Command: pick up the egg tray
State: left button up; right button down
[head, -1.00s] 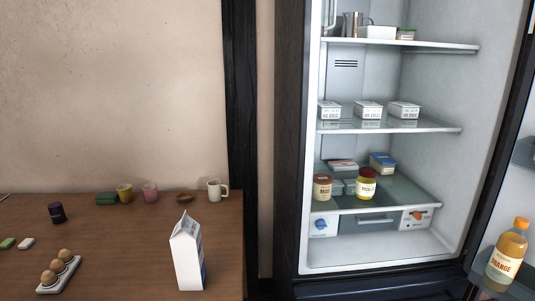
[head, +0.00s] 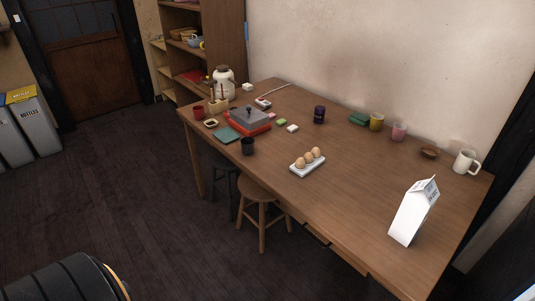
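The egg tray (head: 309,171) is a small pale tray holding three brown eggs (head: 308,158) in a row. It lies near the front edge of the wooden table, around the middle of its length. Nothing stands against it. Neither of my grippers shows in the head view.
The long wooden table (head: 350,210) bears a white carton (head: 412,212) right of the tray, a dark cup (head: 248,146) and a red-based pot (head: 249,121) to the left, and cups along the wall. A stool (head: 262,210) stands at the front edge. The floor (head: 130,200) on the left is clear.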

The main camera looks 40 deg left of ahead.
aim_at(303, 166)
jog(key=u, duration=0.8)
jog(key=i+j+z, duration=0.2)
jog(key=i+j, duration=0.05)
